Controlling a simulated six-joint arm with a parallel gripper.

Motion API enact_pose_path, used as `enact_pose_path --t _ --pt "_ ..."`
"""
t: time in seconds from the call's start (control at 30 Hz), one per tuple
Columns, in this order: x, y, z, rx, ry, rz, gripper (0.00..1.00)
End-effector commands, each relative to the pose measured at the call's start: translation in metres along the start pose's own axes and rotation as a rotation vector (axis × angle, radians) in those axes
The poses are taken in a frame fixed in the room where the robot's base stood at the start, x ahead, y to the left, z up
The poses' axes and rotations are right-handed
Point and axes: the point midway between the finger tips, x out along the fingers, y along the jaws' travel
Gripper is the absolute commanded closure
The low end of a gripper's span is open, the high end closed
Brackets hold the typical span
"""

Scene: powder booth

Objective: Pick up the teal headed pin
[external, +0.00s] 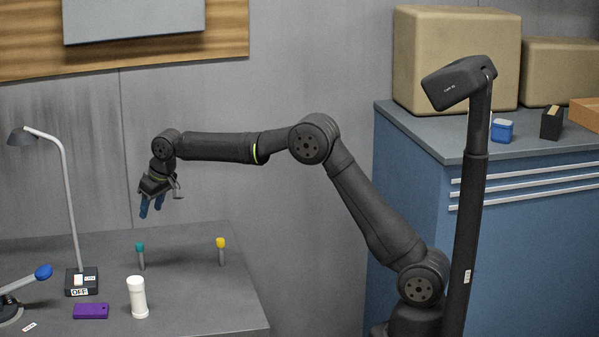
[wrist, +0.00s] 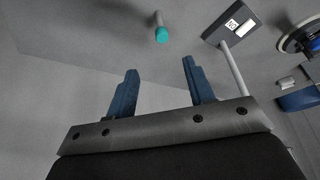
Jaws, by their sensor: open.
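The teal headed pin (external: 140,249) stands upright on the grey table, with a teal head on a thin grey shaft. It also shows in the wrist view (wrist: 161,34), near the top centre, beyond my fingertips. My gripper (external: 151,209) hangs above the table, fingers pointing down, higher than the pin's head and apart from it. In the wrist view its two blue fingers (wrist: 160,72) are spread with nothing between them.
A yellow headed pin (external: 221,244) stands to the right of the teal one. A white bottle (external: 137,297), a purple box (external: 91,311), a lamp (external: 70,210) with an OFF base and a blue-knobbed lever (external: 43,272) stand at the left and front. The table between the pins is clear.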

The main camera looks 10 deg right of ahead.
Motion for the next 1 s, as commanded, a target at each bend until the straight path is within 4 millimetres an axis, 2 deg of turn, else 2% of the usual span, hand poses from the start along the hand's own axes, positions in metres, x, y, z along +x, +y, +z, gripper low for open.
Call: enact_pose_path --t 0.17,0.5,0.63,0.83,1.0 --pt "0.028 -0.002 0.001 -0.001 -0.005 0.000 0.52" --pt "0.100 -0.001 0.001 0.000 -0.003 0.000 0.52" --pt "0.116 -0.001 0.001 0.000 -0.003 0.000 0.52" --pt "0.127 -0.001 0.000 0.000 -0.001 0.000 0.52" --pt "0.150 -0.002 -0.002 0.000 -0.003 0.000 0.52"
